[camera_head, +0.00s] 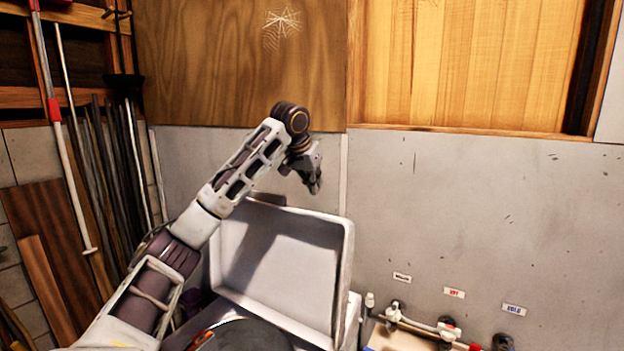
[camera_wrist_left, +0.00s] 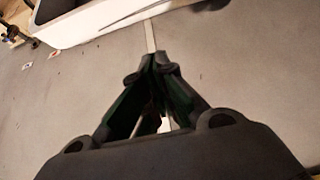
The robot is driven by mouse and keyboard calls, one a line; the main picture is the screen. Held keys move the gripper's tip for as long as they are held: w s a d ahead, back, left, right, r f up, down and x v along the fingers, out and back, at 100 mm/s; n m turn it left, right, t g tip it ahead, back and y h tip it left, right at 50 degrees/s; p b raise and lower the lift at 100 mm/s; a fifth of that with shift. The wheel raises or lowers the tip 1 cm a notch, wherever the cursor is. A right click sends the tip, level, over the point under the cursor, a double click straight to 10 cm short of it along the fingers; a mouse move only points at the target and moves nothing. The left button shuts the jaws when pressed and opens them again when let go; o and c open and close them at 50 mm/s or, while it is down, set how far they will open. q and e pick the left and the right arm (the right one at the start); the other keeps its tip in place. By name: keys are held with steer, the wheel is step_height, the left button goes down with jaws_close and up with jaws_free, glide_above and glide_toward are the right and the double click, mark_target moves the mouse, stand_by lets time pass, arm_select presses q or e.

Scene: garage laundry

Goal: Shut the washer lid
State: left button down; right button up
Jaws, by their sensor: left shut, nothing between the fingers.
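The white washer lid (camera_head: 285,262) stands open, tilted back toward the grey wall, with its hollow inner side facing me. Part of the washer body (camera_head: 345,325) shows below it, with a dark round opening (camera_head: 240,337) at the bottom edge of the view. My left arm reaches up from the lower left. My left gripper (camera_head: 314,186) is above the lid's top edge, near the wall, and looks apart from it. In the left wrist view its fingertips (camera_wrist_left: 158,68) are together with nothing between them. The lid's white edge (camera_wrist_left: 95,22) crosses the top left there. My right gripper is not in view.
Pipes and taps (camera_head: 440,330) with hot and cold labels are right of the washer on the grey wall (camera_head: 480,220). Poles and boards (camera_head: 60,250) lean at the left.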

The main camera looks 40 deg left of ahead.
arm_select(q)
steer(key=shift+s+f+p, duration=0.15)
steer(key=shift+f+p, duration=0.9)
steer(key=shift+f, duration=1.55)
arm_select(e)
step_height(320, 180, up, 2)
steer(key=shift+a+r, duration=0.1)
arm_select(q)
steer(key=shift+s, duration=0.1)
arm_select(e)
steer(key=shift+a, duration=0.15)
